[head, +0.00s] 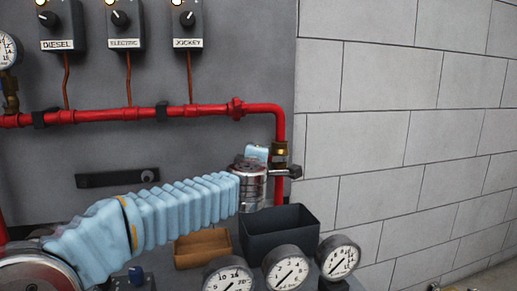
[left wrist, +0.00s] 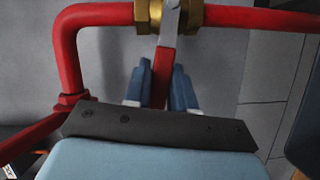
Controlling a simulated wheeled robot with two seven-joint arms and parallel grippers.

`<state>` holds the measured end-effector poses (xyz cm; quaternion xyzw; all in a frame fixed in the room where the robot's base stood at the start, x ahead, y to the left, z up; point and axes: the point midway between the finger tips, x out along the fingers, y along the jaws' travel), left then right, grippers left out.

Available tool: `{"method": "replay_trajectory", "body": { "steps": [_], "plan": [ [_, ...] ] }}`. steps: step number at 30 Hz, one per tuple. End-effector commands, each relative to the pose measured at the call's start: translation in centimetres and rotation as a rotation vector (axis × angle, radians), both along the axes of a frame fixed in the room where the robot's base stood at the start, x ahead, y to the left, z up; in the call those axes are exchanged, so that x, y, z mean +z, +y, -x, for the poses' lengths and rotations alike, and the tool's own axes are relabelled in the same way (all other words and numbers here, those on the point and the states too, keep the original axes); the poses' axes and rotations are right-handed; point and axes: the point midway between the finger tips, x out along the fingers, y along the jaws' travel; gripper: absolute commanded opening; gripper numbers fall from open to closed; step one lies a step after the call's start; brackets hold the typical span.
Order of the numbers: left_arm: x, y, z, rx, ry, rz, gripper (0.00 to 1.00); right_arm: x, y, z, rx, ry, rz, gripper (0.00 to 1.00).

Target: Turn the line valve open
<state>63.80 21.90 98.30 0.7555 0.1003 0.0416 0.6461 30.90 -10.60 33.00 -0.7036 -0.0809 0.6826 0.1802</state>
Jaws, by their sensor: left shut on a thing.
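The line valve is a brass fitting (head: 279,155) on the vertical stretch of red pipe at the right end of the grey panel. In the left wrist view its brass body (left wrist: 194,12) is at the top, with a red lever handle (left wrist: 162,72) reaching from it toward my wrist. My left gripper (left wrist: 160,78) has its two blue fingers on either side of this lever and is shut on it. In the head view my left arm's wrist hides the lever. My right gripper is in neither view.
A red pipe (head: 200,110) runs across the panel above my arm. Control boxes labelled DIESEL (head: 62,25), ELECTRIC (head: 125,25) and JOCKEY (head: 187,25) hang above it. A dark bin (head: 280,240), a brown tray (head: 203,248) and several gauges (head: 288,270) stand below.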

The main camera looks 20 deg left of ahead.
Motion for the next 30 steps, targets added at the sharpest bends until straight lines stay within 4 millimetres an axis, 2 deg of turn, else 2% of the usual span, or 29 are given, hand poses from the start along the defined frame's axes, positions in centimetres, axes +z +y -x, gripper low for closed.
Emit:
{"method": "replay_trajectory", "body": {
  "steps": [1, 5, 18, 30],
  "plan": [
    [1.2, -0.1, 0.0, 0.000, 0.021, -0.026, 0.00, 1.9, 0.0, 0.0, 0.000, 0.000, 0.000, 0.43],
    [1.5, -0.3, -0.2, -0.001, 0.075, -0.108, 0.00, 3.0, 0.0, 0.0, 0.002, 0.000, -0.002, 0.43],
    [2.8, -1.0, -0.7, -0.001, 0.226, -0.333, 0.00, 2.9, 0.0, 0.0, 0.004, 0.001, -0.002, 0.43],
    [3.2, -1.2, -0.8, 0.000, 0.266, -0.394, 0.00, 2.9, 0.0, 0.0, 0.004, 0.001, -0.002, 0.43]
  ]
}}
